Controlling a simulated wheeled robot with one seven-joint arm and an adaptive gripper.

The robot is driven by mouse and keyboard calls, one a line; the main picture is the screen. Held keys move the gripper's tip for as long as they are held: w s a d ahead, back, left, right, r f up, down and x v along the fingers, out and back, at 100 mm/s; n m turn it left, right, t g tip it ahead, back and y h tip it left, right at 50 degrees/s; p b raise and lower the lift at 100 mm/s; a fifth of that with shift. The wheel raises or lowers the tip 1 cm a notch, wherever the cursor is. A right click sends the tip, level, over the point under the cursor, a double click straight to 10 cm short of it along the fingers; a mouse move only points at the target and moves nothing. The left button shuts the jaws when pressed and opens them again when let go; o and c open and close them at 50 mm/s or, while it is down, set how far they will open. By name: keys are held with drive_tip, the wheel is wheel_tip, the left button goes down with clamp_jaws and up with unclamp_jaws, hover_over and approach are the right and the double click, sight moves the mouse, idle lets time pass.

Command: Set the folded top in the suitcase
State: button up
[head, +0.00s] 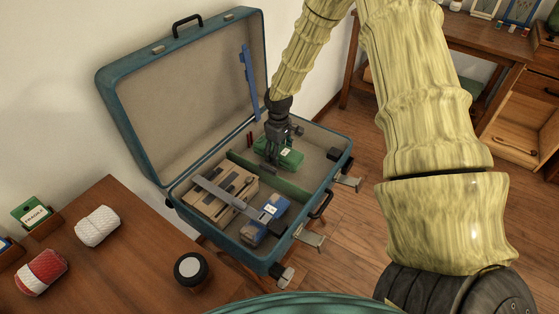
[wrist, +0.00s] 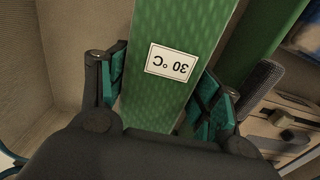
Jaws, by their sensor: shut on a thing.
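The open blue suitcase (head: 178,200) stands with its lid (head: 180,80) raised against the wall. My gripper (head: 273,160) reaches down into its far right compartment. It is shut on the green folded top (head: 291,158), which shows a white label. In the wrist view the folded top (wrist: 163,100) lies between the two teal finger pads, with its label reading 30 °C upside down. The top is inside the suitcase walls. I cannot tell if it touches the bottom.
A green divider (head: 283,187) splits the suitcase. The near left side holds a tan package (head: 215,203) and a blue packet (head: 264,218). A wooden table (head: 120,255) at lower left bears white and red-white rolls and a dark round container (head: 190,269).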

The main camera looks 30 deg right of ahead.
drive_tip(key=shift+f, duration=2)
drive_tip(key=shift+f, duration=0.1)
drive_tip(key=o, duration=1.1)
wheel_tip(320, 180, up, 12)
drive_tip(key=shift+r+p, duration=0.15)
drive_tip(key=shift+p, duration=0.25)
